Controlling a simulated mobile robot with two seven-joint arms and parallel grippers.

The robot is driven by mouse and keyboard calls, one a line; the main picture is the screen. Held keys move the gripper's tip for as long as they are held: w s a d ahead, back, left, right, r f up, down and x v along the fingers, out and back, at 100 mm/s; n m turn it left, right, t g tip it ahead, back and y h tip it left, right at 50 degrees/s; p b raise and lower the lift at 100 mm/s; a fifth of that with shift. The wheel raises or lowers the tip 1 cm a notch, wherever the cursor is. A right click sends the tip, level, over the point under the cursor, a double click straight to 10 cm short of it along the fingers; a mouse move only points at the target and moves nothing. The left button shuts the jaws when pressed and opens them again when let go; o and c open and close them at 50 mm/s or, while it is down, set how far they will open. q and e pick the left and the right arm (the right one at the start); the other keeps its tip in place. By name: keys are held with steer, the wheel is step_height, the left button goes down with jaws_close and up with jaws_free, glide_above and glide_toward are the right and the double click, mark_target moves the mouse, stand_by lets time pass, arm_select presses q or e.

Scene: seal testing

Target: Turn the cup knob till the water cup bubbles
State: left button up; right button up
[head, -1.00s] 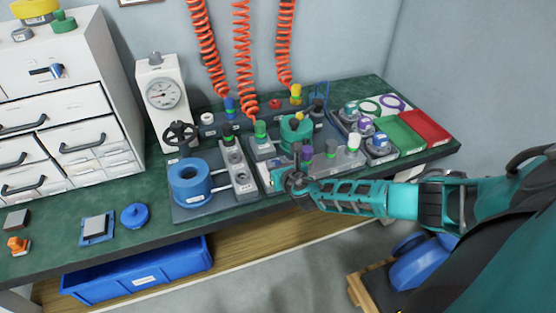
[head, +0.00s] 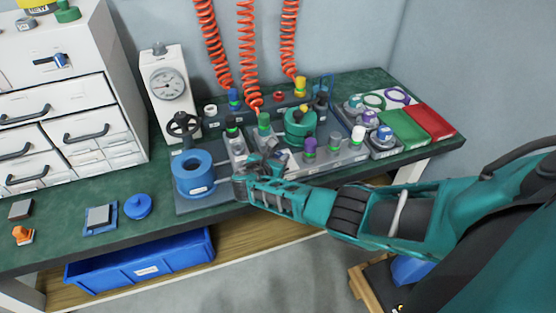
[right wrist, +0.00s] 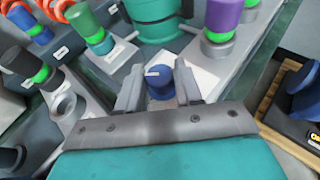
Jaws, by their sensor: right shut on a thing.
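My right gripper (head: 264,167) reaches in from the right over the middle of the workbench, between the blue ring and the teal vessel. In the right wrist view its two grey fingers (right wrist: 158,88) stand on either side of a small dark blue knob (right wrist: 159,82) with a white mark on top, shut on it. The gripper hides this knob in the head view. A small grey open-topped cup (right wrist: 66,106) stands on the block to the left in the wrist view; I cannot tell whether it is the water cup, and no bubbles can be made out. My left gripper is not in view.
Close around the gripper are a blue ring (head: 194,174), a teal vessel (head: 299,128) and a purple-capped fitting (head: 310,147). Orange coiled hoses (head: 247,55) hang behind. A gauge box (head: 167,85) stands at left. Green (head: 405,131) and red (head: 429,120) trays lie at right.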

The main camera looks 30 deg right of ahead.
steer(key=shift+m+g+h, duration=0.3)
steer(key=shift+m+g, duration=0.1)
steer(key=o, duration=1)
steer(key=shift+r, duration=0.1)
